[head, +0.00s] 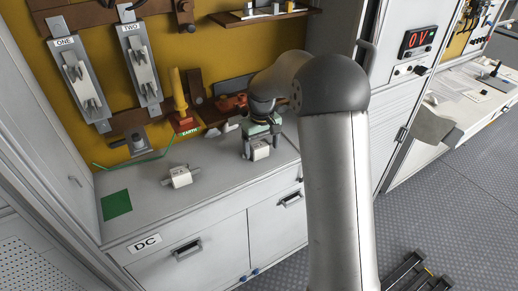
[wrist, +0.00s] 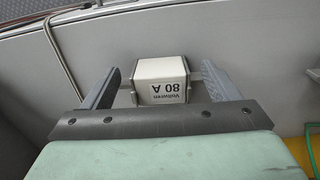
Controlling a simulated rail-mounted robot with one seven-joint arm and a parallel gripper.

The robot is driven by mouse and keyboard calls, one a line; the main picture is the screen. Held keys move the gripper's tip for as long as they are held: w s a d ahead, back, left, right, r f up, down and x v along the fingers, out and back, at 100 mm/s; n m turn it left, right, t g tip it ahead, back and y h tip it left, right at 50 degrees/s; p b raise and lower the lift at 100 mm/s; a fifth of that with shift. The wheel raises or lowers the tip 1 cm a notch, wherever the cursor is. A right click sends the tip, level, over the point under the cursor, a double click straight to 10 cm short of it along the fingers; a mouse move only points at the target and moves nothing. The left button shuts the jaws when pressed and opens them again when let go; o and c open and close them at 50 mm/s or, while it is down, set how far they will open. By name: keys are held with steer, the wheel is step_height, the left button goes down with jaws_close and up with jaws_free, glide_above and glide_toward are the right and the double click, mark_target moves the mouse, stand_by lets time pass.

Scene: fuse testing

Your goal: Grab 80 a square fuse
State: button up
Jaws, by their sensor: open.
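A white square fuse (wrist: 160,82) marked "80 A" lies between the two fingers of my gripper (wrist: 160,88) in the wrist view. The fingers are open, with gaps on both sides of the fuse body. Its metal end tabs show at its sides. In the head view the same fuse (head: 260,150) is on the grey counter below my gripper (head: 258,141), near the counter's front edge. My arm hides part of the area to the right. A second white fuse (head: 180,177) lies to the left on the counter.
A green square (head: 116,205) marks the counter's left end. Fuse holders labelled ONE (head: 80,82) and TWO (head: 141,65) hang on the yellow wall. A red-based EARTH post (head: 185,124) stands at the back. The counter between the two fuses is clear.

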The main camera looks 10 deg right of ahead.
step_height(320, 180, down, 2)
steer(key=shift+c, duration=0.3)
steer(key=c, duration=1.2)
steer(key=shift+c, duration=0.2)
steer(key=shift+r, duration=0.1)
